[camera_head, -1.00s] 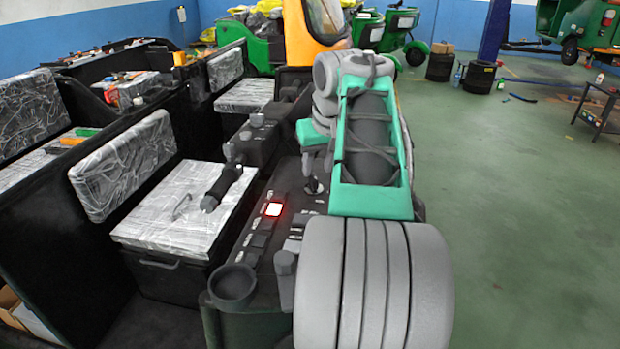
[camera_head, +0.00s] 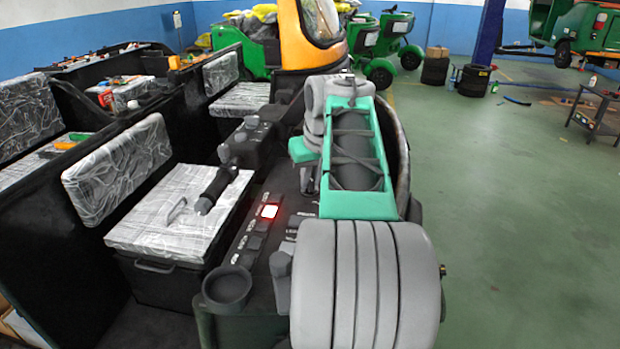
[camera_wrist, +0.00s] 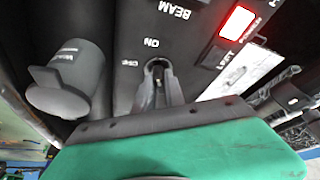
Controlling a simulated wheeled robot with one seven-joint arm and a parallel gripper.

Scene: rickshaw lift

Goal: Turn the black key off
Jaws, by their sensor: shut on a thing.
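In the wrist view, the black key (camera_wrist: 159,73) stands in its round socket on the dark panel. The fingers of my gripper (camera_wrist: 161,92) are shut on it. The "ON" label is just above the socket and "OFF" is to its left. The key's exact turn angle is hard to tell. In the head view, my gripper (camera_head: 308,183) is low over the panel, beside my green and grey arm. The key is too small or hidden to make out there.
A lit red switch (camera_wrist: 238,22) is up and right of the key; it also shows in the head view (camera_head: 269,211). A grey knob (camera_wrist: 68,80) stands close on the left. A handlebar grip (camera_head: 214,190) and plastic-wrapped seats are left. Open green floor lies right.

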